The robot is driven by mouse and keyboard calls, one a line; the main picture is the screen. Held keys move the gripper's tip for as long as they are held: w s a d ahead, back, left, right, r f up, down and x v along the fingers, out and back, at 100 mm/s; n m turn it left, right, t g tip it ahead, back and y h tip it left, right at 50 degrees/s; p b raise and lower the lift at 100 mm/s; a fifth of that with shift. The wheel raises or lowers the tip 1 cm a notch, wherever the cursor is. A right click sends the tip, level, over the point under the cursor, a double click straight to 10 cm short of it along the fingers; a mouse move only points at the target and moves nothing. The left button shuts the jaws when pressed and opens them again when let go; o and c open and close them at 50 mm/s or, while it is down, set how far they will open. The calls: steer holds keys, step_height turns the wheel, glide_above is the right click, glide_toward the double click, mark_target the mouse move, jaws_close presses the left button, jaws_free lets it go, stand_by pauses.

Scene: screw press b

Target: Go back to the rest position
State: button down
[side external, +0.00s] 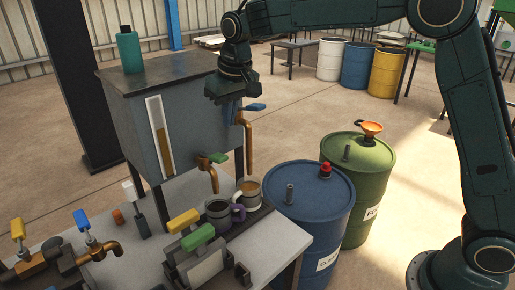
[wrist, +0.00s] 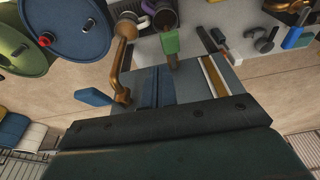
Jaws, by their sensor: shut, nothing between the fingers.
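My gripper (side external: 229,118) is at the upper middle of the side view, beside the right end of the grey tank (side external: 175,132). Its blue fingers are together and empty. In the wrist view the shut fingers (wrist: 156,88) lie against the background of the tank. A copper tap with a blue lever (side external: 255,107) is just right of my gripper; this lever also shows in the wrist view (wrist: 93,97). I cannot tell whether the gripper touches the tap or tank.
A green-levered tap (side external: 217,158) sits lower on the tank. Two mugs, one grey (side external: 217,214) and one pale (side external: 247,192), stand below the taps. A blue drum (side external: 308,220) and a green drum (side external: 362,190) stand right. A green bottle (side external: 130,50) stands on the tank.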

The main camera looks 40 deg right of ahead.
steer(key=s+d+r+t, duration=0.1)
steer(key=s+d+r, duration=0.3)
steer(key=s, duration=0.5)
steer(key=s+d+r+t, duration=0.1)
steer(key=s+d+r, duration=0.25)
steer(key=s, duration=0.45)
steer(key=s+d+f, duration=0.2)
steer(key=s+f, duration=0.1)
steer(key=s, duration=0.6)
steer(key=s+d+f+t, duration=0.1)
steer(key=s+d+f, duration=0.1)
steer(key=s, duration=0.6)
steer(key=shift+s+f, duration=0.4)
steer(key=shift+w+r, duration=0.1)
stand_by(0.3)
